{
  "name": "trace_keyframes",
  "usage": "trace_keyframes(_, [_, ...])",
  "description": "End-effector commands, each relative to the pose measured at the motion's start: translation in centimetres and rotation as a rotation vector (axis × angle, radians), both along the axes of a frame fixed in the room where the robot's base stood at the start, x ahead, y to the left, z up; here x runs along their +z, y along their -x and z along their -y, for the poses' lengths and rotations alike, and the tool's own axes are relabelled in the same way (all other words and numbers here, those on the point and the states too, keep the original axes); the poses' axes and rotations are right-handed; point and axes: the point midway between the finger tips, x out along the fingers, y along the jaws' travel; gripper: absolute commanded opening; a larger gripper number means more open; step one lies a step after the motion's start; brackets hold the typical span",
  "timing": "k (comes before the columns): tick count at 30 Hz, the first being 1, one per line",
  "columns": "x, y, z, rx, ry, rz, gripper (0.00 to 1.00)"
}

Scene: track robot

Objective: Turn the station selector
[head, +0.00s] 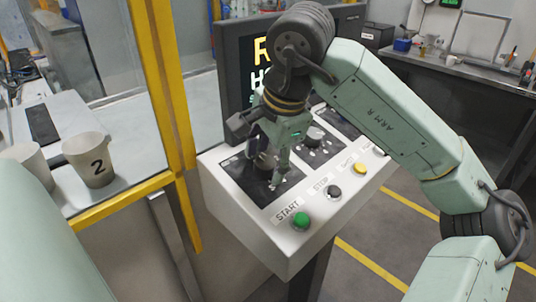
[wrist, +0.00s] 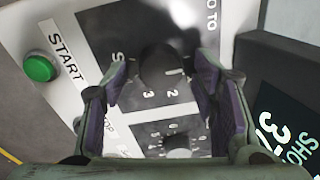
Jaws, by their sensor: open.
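The station selector appears to be the dark round knob (wrist: 158,68) on a black plate with "2", "3", an "S" and partly hidden lettering ending "O TO" in the wrist view. A short pale mark shows on its right side. My gripper (wrist: 161,80) is open, with one finger on each side of the knob. Contact cannot be told. In the head view my gripper (head: 271,163) is over the left black plate of the white control box (head: 240,205), and the knob is largely hidden behind it.
A second, grey knob (head: 315,134) with a numbered scale sits on the neighbouring plate. Along the front edge are a green START button (head: 301,220), a dark button (head: 334,192) and a yellow button (head: 359,168). A display (head: 240,70) stands behind; a yellow frame post (head: 167,80) is left.

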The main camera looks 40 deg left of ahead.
Motion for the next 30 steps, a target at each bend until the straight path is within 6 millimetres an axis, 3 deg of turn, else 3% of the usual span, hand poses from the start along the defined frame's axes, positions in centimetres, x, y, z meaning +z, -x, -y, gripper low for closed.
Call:
trace_keyframes(7, [-0.04, 0.00, -0.03, 0.000, 0.000, 0.000, 0.52])
trace_keyframes(27, [-0.02, 0.01, -0.02, 0.000, 0.000, 0.000, 0.08])
trace_keyframes(30, [-0.03, 0.00, -0.01, 0.000, 0.000, 0.000, 0.06])
